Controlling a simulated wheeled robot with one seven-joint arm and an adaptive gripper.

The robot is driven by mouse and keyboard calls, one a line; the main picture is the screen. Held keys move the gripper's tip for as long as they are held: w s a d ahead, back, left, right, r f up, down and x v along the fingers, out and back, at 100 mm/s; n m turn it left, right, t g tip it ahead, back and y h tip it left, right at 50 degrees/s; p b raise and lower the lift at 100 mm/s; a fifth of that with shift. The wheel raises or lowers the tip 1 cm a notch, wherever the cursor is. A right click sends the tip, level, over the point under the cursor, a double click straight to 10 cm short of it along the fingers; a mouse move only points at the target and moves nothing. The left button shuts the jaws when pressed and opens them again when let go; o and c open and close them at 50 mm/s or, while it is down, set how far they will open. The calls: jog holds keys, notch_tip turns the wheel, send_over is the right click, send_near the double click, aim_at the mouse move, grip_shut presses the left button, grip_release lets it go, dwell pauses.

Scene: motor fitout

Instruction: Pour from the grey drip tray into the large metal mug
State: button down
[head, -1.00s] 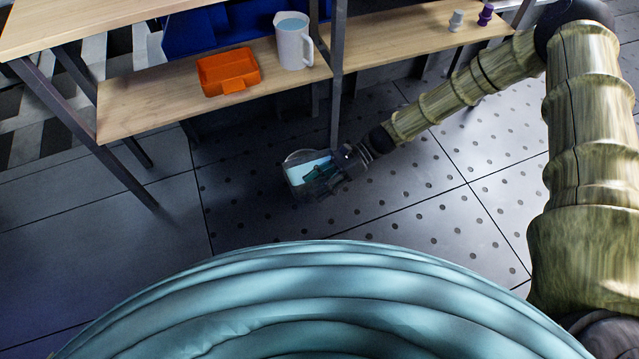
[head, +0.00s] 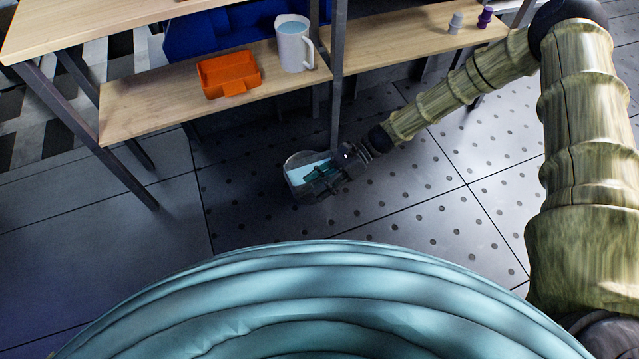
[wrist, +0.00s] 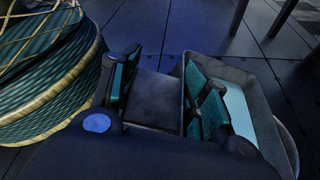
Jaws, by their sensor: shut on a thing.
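My gripper (head: 324,178) is low over the floor and shut on the grey drip tray (head: 295,190). Light blue liquid lies in the tray. In the wrist view, the tray (wrist: 268,112) is at the right and the liquid shows as a strip inside it. A grey block sits between the teal finger pads of my gripper (wrist: 158,88).
A wooden shelf (head: 150,107) at upper left holds an orange tray (head: 228,76) and a pale jug (head: 293,50) with blue liquid. A dark shelf post (head: 337,90) stands just behind my gripper. Small grey and purple pieces stand on the right shelf. Floor at left is clear.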

jog(key=shift+r, duration=0.1)
dwell(0.3)
jog(key=shift+w+r+p, duration=0.15)
jog(key=shift+r+p, duration=0.1)
jog(key=shift+p, duration=0.2)
jog(key=shift+w+a+r+m+g+p, duration=0.15)
jog(key=shift+r+m+g+p, duration=0.2)
jog(key=shift+p, duration=0.2)
dwell(0.7)
jog(key=shift+w+r, duration=0.15)
jog(key=shift+r, duration=0.1)
jog(key=shift+r+p, duration=0.1)
jog(key=shift+p, duration=0.2)
jog(key=shift+w+r+m, duration=0.1)
jog(key=shift+r+m, duration=0.05)
jog(key=shift+m, duration=0.2)
jog(key=shift+r+g+p, duration=0.1)
jog(key=shift+g+p, duration=0.15)
jog(key=shift+p, duration=0.05)
jog(key=shift+w+a+r, duration=0.15)
jog(key=shift+r, duration=0.05)
dwell(0.4)
